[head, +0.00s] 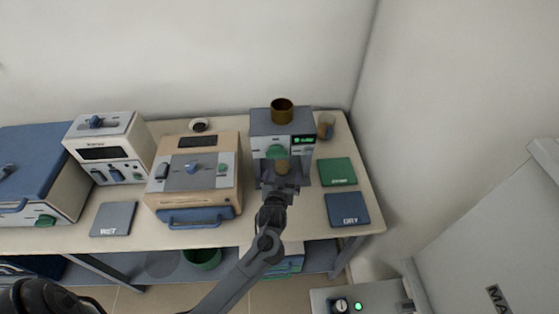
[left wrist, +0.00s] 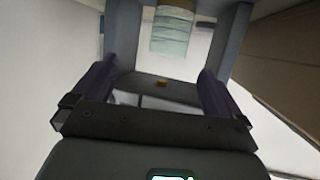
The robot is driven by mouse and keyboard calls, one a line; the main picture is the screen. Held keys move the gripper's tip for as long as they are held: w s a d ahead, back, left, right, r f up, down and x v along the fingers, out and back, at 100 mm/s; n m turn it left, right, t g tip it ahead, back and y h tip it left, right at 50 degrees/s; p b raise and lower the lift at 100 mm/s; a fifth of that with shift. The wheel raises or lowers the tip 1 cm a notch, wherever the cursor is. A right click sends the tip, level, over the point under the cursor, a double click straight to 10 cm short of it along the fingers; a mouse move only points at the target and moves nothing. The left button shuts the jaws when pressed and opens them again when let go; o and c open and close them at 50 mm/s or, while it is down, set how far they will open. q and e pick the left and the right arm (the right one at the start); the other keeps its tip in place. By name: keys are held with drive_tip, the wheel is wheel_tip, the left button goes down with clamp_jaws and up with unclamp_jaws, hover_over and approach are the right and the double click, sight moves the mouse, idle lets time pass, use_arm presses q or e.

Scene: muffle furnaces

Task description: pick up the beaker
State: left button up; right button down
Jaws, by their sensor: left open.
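My left gripper (head: 284,182) is open in front of the grey device at the right of the bench. A small tan cylinder, likely the beaker (head: 282,167), shows between its fingers in the head view. In the left wrist view a banded, pale greenish glassy cylinder, likely the same beaker (left wrist: 172,32), stands between the two spread fingers of the gripper (left wrist: 178,12), with a gap on each side. My right gripper is not in view.
The grey device (head: 262,124) carries a brown cup (head: 282,112). Another brownish cup (head: 326,126) stands right of it. A green mat (head: 337,172) and a blue DRY mat (head: 347,209) lie at right. A beige furnace (head: 216,165) stands left.

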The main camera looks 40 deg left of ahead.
sight(281, 164)
use_arm(q)
drive_tip(key=shift+y, duration=0.4)
drive_tip(key=x, duration=0.2)
drive_tip(key=b+x, duration=0.1)
drive_tip(key=x, duration=0.3)
drive_tip(key=shift+a+f, duration=0.35)
drive_tip(key=shift+w+a+f+n+b, duration=0.1)
drive_tip(key=shift+w+a+n+b, duration=0.1)
drive_tip(key=shift+w+n+b, duration=0.15)
drive_tip(key=x, duration=0.4)
drive_tip(key=shift+s+a+b, duration=0.25)
drive_tip(key=shift+b, duration=0.15)
drive_tip(key=shift+w+a+f, duration=0.2)
drive_tip(key=shift+w+a, duration=0.15)
drive_tip(key=shift+w, duration=0.2)
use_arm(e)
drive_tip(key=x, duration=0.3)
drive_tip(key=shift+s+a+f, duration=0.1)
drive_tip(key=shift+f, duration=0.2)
use_arm(q)
drive_tip(key=c, duration=1.2)
drive_tip(key=shift+o, duration=0.2)
drive_tip(key=shift+r, duration=0.1)
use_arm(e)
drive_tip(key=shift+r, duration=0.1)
